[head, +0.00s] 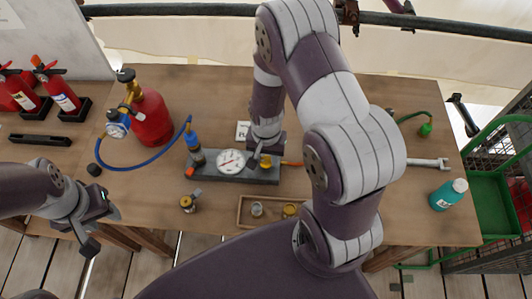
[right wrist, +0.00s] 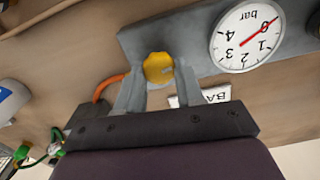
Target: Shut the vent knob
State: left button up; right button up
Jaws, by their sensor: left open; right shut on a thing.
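The yellow vent knob (right wrist: 159,68) sits on a grey block (right wrist: 150,38), between the two fingers of my right gripper (right wrist: 159,88) in the right wrist view. That gripper is shut on the knob. In the head view the knob (head: 265,161) shows just below my right gripper (head: 262,150), at the right end of the block (head: 262,180). A round white gauge (head: 231,161) marked in bar stands on the block; its red needle shows in the right wrist view (right wrist: 246,36). My left gripper (head: 103,229) is open and empty by the table's front left edge.
A red gas cylinder (head: 152,118) with a blue hose (head: 158,162) stands left of the block. A wooden tray (head: 243,217) with small fittings, a loose brass fitting (head: 187,204), a wrench (head: 427,163) and a teal bottle (head: 449,194) lie or stand around it.

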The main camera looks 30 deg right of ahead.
aim_at(266, 159)
jog(key=shift+w+m, duration=0.1)
jog(key=shift+m, duration=0.7)
jog(key=o, duration=1)
jog(key=shift+o, duration=0.2)
notch_tip(266, 159, up, 13)
jog(key=shift+f, duration=0.15)
